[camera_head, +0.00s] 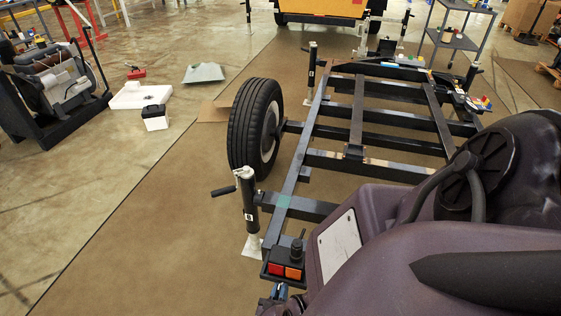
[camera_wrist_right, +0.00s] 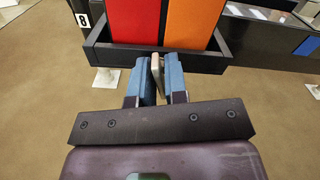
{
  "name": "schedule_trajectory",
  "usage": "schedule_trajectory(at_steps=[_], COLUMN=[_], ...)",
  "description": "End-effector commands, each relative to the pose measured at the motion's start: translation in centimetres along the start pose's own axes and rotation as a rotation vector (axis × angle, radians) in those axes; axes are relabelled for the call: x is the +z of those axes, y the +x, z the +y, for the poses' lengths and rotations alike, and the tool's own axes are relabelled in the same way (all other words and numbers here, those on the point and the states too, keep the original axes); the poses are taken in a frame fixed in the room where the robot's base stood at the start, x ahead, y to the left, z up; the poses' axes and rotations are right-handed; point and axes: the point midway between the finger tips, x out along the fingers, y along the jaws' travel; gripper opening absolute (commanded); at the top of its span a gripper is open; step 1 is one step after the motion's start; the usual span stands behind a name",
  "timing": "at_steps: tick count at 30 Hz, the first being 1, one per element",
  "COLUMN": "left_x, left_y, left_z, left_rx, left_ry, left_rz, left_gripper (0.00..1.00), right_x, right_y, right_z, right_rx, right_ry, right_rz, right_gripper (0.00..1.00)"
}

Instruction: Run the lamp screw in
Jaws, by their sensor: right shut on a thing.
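The tail lamp (camera_head: 284,271), red on the left and orange on the right, sits in a black bracket at the near corner of the trailer frame. In the right wrist view the lamp (camera_wrist_right: 135,22) fills the top, above the bracket's front edge (camera_wrist_right: 115,53). My right gripper (camera_wrist_right: 158,78) is at that edge, its blue fingers closed on a small pale piece (camera_wrist_right: 156,64), apparently the lamp screw. Its shank and depth are hidden. In the head view the right gripper (camera_head: 279,292) shows just below the lamp, mostly covered by my arm. My left gripper is not in view.
The black trailer frame (camera_head: 310,130) stretches back from the lamp, with a wheel (camera_head: 252,130) on its left. A jack post with a crank (camera_head: 246,198) stands close by the lamp. Open brown floor (camera_head: 150,240) lies to the left.

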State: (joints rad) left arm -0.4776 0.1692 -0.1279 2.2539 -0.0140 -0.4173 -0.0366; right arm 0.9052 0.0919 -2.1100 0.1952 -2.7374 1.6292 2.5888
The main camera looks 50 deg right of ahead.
Motion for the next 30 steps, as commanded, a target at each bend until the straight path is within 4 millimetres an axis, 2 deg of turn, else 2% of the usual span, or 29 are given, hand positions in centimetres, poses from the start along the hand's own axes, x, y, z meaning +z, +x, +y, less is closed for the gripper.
schedule_trajectory(at_steps=[14, 15, 18, 30], left_x=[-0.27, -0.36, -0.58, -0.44], left_y=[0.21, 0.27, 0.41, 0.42], left_z=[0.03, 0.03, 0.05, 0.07], left_rx=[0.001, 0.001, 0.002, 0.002], left_ry=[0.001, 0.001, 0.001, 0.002], left_rz=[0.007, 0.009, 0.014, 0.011], left_gripper=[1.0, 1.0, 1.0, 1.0], right_x=[-0.02, -0.03, -0.03, 0.01], right_y=[-0.09, -0.09, -0.09, -0.04], right_z=[-0.02, -0.02, -0.02, 0.16], right_rx=[0.0, 0.0, 0.0, -0.001], right_ry=[0.015, 0.015, 0.015, 0.015], right_rz=[0.0, 0.001, 0.001, 0.001], right_gripper=[0.0, 0.18, 0.32, 0.32])
